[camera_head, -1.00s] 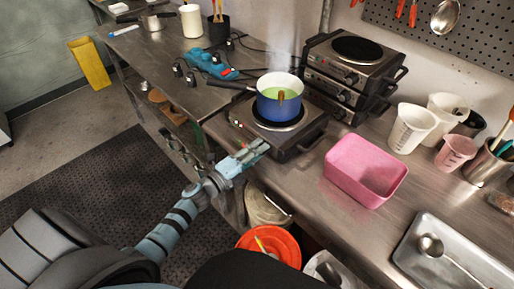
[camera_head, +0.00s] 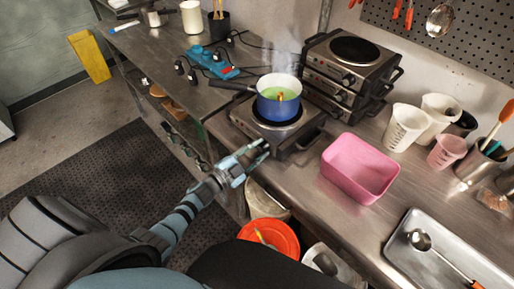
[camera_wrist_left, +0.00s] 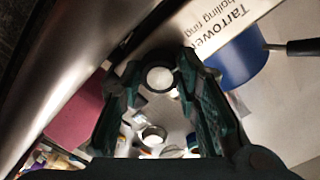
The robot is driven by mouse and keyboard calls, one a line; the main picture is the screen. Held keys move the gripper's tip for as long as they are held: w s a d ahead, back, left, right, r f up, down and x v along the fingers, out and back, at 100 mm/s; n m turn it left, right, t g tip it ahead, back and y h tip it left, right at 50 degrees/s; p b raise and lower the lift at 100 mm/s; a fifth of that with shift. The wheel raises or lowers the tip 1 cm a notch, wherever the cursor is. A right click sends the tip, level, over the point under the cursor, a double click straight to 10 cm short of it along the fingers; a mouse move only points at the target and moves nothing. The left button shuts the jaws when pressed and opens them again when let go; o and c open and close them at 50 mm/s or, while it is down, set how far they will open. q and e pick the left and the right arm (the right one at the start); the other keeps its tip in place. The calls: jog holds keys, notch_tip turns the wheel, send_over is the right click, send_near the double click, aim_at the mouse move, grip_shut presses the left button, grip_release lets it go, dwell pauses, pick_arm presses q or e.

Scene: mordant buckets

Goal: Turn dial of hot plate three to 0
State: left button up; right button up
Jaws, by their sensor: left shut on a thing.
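A hot plate (camera_head: 304,138) stands near the counter's front edge with a blue pot (camera_head: 281,106) on its ring. My left gripper (camera_head: 263,149) is at the front face of this hot plate, below the pot. In the left wrist view, its two dark green fingers (camera_wrist_left: 159,68) are on either side of a round dial (camera_wrist_left: 160,78) with a pale face and dark rim, and are shut on it. The dial's setting cannot be read. Printed lettering, "Tarrower boiling ring", shows beside it. The hot plate's number is not legible. My right gripper is not in view.
More hot plates (camera_head: 349,55) are stacked behind to the right. A pink tub (camera_head: 360,168) stands right of the hot plate. The pot's dark handle (camera_head: 231,85) points left. An orange bucket (camera_head: 270,238) is below the counter edge. A metal tray (camera_head: 407,258) lies at right.

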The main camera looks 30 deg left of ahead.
pick_arm(q)
jog(key=shift+n, duration=0.8)
jog(key=o, duration=1.2)
jog(key=shift+c, duration=0.2)
jog(key=v, duration=1.2)
jog(key=shift+w, duration=0.1)
